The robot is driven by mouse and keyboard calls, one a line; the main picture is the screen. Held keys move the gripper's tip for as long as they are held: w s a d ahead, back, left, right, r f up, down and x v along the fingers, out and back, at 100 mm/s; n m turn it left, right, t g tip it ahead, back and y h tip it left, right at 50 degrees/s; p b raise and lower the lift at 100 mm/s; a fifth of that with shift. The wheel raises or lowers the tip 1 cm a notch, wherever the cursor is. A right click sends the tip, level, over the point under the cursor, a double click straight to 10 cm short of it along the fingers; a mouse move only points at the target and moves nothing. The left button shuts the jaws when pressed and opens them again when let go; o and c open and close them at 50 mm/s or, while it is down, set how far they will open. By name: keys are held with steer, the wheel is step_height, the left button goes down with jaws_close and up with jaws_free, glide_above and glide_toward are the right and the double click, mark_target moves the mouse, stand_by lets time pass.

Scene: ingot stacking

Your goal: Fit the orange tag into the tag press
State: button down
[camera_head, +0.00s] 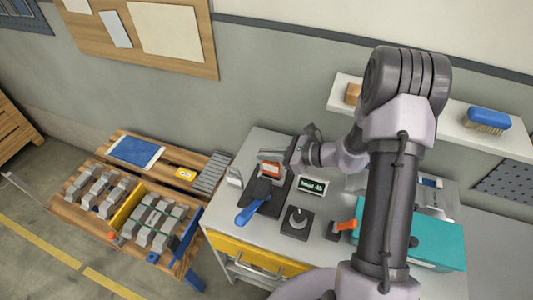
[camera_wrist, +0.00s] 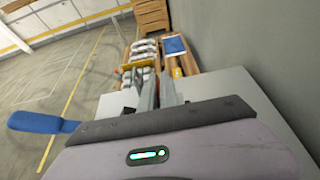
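The tag press (camera_head: 268,192) is a dark device with a blue lever handle (camera_head: 249,213), standing at the left of the grey bench. The handle also shows at the left in the wrist view (camera_wrist: 38,123). The orange tag (camera_head: 271,169) shows at the head of the press, beside my gripper (camera_head: 287,162). I cannot tell whether the tag is seated or touching the fingers. In the wrist view, my gripper's two grey fingers (camera_wrist: 157,92) stand up beyond the housing with a gap between them. No tag shows there, and the housing hides what is below.
A small display (camera_head: 313,186), a black base with a knob (camera_head: 297,222) and an orange-handled tool (camera_head: 343,227) stand to the right of the press. A teal case (camera_head: 436,243) lies beyond my arm. A pallet of grey ingots (camera_head: 150,222) stands left of the bench.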

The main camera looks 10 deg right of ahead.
mark_target(271, 164)
steer(key=shift+a+f+b, duration=0.1)
steer(key=shift+f+b, duration=0.25)
steer(key=shift+f, duration=0.1)
steer(key=shift+f, duration=0.2)
steer(key=shift+r, duration=0.15)
steer(key=shift+r, duration=0.2)
steer(key=shift+d+b, duration=0.2)
steer(key=shift+b, duration=0.2)
stand_by(1.2)
steer(key=shift+f+b, duration=1.2)
steer(key=shift+f, duration=0.2)
steer(key=c, duration=1.5)
jaws_free()
steer(key=shift+c, duration=0.2)
